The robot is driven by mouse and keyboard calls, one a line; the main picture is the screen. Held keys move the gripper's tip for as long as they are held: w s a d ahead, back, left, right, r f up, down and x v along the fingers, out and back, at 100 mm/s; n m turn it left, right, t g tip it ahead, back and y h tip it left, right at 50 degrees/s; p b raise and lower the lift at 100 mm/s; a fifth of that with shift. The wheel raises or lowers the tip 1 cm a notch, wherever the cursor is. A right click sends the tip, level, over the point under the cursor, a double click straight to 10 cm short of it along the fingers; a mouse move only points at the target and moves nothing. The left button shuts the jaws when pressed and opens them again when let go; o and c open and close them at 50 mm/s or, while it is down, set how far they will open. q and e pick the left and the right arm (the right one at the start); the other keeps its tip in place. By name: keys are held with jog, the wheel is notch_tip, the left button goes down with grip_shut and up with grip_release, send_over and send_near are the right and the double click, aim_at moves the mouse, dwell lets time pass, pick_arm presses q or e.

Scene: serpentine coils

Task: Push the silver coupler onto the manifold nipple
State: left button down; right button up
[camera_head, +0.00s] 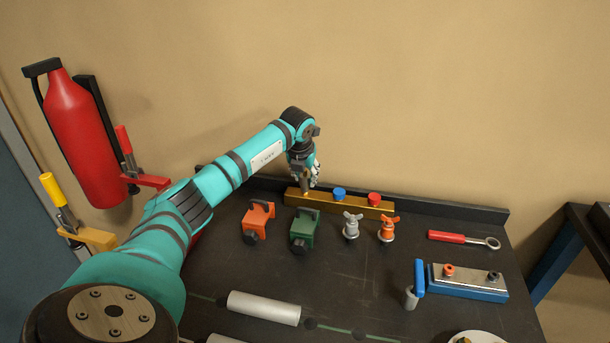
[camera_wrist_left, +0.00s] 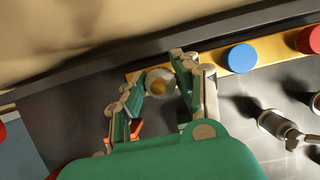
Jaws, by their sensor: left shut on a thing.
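The brass-coloured manifold bar (camera_head: 356,208) stands along the back of the table, with a blue cap (camera_head: 339,194) and a red cap (camera_head: 375,198) on top. My left gripper (camera_head: 304,187) points down over the bar's left end and is shut on the silver coupler (camera_head: 304,183). In the left wrist view the coupler (camera_wrist_left: 160,82) shows as a round silver ring with a brassy centre between the fingers (camera_wrist_left: 158,88). It lies over the manifold bar (camera_wrist_left: 276,52). The nipple is hidden, so I cannot tell how far the coupler sits on it.
An orange block (camera_head: 258,221), a green block (camera_head: 305,230), a silver winged fitting (camera_head: 351,227) and an orange winged fitting (camera_head: 387,229) stand in front of the manifold. A red-handled wrench (camera_head: 447,237) and a blue-based fixture (camera_head: 468,288) are at right.

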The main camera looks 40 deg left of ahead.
pick_arm(q)
jog(key=shift+f, duration=0.1)
jog(key=c, duration=0.9)
grip_release()
jog(key=v, duration=1.2)
jog(key=shift+s, duration=0.1)
